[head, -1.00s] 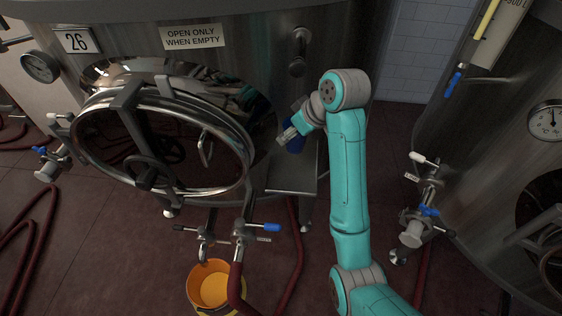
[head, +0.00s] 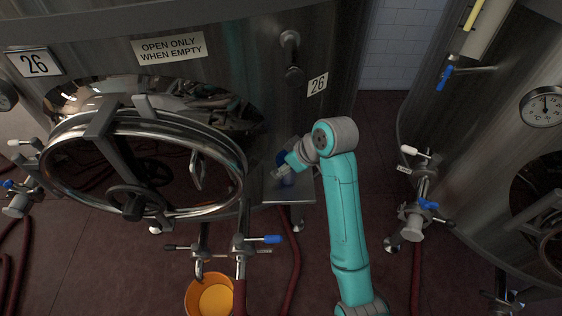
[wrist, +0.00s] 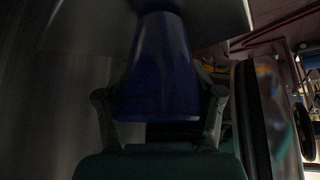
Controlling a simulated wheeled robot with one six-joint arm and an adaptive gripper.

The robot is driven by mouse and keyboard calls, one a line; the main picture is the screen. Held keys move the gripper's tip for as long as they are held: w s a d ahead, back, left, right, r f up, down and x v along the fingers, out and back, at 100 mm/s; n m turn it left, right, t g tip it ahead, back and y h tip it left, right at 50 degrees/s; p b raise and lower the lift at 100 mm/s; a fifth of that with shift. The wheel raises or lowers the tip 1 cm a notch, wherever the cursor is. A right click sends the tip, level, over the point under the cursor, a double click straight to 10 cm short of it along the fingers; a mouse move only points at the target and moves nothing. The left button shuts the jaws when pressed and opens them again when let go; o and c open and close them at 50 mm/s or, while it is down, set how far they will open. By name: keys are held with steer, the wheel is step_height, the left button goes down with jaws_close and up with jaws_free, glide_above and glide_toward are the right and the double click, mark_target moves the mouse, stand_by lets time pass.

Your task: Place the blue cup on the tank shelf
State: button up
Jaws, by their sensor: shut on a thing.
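The blue cup (wrist: 155,60) fills the middle of the wrist view, dark blue and tapered, with a finger on each side. My gripper (wrist: 159,95) is shut on it. In the head view my gripper (head: 279,172) is over the tank shelf (head: 302,190), a flat grey metal plate beside the round hatch. The blue cup (head: 287,181) is partly hidden there by the gripper. In the wrist view a pale grey surface, seemingly the shelf (wrist: 215,15), meets the cup's narrow end. I cannot tell whether they touch.
The open round hatch (head: 235,185) stands just left of the shelf. A valve with a blue handle (head: 265,239) and an orange bucket (head: 197,290) are below. The tank wall (head: 230,65) rises behind.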

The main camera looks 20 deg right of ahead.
steer(key=shift+f, duration=0.3)
steer(key=o, duration=0.9)
steer(key=shift+c, duration=0.2)
steer(key=shift+r, duration=0.15)
